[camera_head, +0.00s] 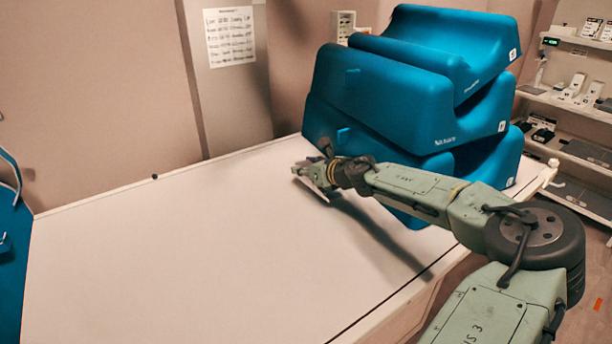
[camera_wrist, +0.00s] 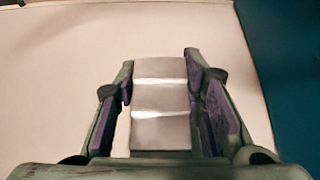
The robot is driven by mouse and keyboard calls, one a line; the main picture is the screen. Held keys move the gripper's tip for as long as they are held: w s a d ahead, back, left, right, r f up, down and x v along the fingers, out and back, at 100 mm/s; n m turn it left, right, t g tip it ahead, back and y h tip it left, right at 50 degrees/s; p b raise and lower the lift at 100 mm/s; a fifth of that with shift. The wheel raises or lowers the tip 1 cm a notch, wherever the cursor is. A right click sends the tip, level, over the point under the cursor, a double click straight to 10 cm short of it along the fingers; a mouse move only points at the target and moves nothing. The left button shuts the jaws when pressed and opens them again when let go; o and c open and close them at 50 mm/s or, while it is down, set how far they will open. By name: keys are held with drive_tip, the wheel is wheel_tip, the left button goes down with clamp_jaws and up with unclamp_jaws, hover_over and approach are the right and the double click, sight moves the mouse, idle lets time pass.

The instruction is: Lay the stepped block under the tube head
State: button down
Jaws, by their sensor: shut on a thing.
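The stepped block (camera_wrist: 161,100) is grey and metallic, with bright edges between its steps. In the wrist view it sits between the two purple-padded fingers of my gripper (camera_wrist: 160,75), which is shut on it. In the head view my gripper (camera_head: 316,174) is low over the white table top (camera_head: 190,240), near the front left of the blue cushions. The block is too small there to make out clearly. I cannot tell whether it touches the table. No tube head shows in either view.
A tall stack of blue cushions (camera_head: 400,95) stands on the table just beyond and right of my gripper. It also fills the right edge of the wrist view (camera_wrist: 290,60). The table's left and middle are clear. Shelves (camera_head: 575,100) with small devices stand at right.

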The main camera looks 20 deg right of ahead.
sight(331, 194)
drive_tip(key=shift+f, duration=1.2)
drive_tip(key=shift+f, duration=0.15)
drive_tip(key=c, duration=1.1)
unclamp_jaws()
drive_tip(key=shift+o, duration=0.2)
drive_tip(key=b+v, duration=0.3)
drive_tip(key=v, duration=0.9)
